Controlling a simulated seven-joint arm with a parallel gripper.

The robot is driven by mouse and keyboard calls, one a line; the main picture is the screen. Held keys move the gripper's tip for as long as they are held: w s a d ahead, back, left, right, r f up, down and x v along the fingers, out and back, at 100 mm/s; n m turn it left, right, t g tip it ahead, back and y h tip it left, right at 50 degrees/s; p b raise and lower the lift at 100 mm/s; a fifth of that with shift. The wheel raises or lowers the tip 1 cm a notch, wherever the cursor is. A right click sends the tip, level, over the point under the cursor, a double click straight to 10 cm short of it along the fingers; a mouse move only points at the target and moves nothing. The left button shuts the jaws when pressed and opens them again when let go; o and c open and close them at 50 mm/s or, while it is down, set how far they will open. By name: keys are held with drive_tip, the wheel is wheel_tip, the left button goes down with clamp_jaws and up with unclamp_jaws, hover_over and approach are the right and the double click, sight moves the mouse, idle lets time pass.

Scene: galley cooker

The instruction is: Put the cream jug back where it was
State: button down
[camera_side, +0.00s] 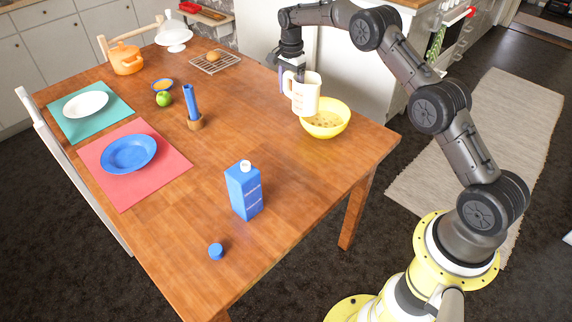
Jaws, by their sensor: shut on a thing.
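The cream jug (306,97) is upright at the right side of the wooden table, with faint markings on its side. My gripper (298,76) points down and is shut on the jug at its upper left. The fingertips are partly hidden, so the exact grip is hard to see. The jug overlaps the left rim of a yellow bowl (338,124) in the picture. It seems to be held above the table, beside or partly over the bowl. The bowl holds something pale with darker bits.
A blue carton (244,190) and a blue cap (216,251) stand nearer the front. The table (270,135) between carton and bowl is clear.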

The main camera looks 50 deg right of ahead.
drive_tip(key=s+a+r, duration=0.2)
drive_tip(key=s+a, duration=1.3)
drive_tip(key=s, duration=0.4)
drive_tip(key=w+f, duration=0.3)
drive_tip(key=w, duration=0.1)
drive_tip(key=w+f, duration=0.3)
drive_tip(key=w, duration=0.1)
drive_tip(key=w+f, duration=0.3)
drive_tip(key=w, duration=0.1)
drive_tip(key=shift+w+d, duration=0.3)
drive_tip(key=shift+w, duration=0.1)
drive_tip(key=shift+w+f, duration=0.45)
drive_tip(key=shift+f, duration=0.1)
drive_tip(key=shift+w+f, duration=0.1)
drive_tip(key=shift+f, duration=1.5)
drive_tip(key=shift+f, duration=0.2)
unclamp_jaws()
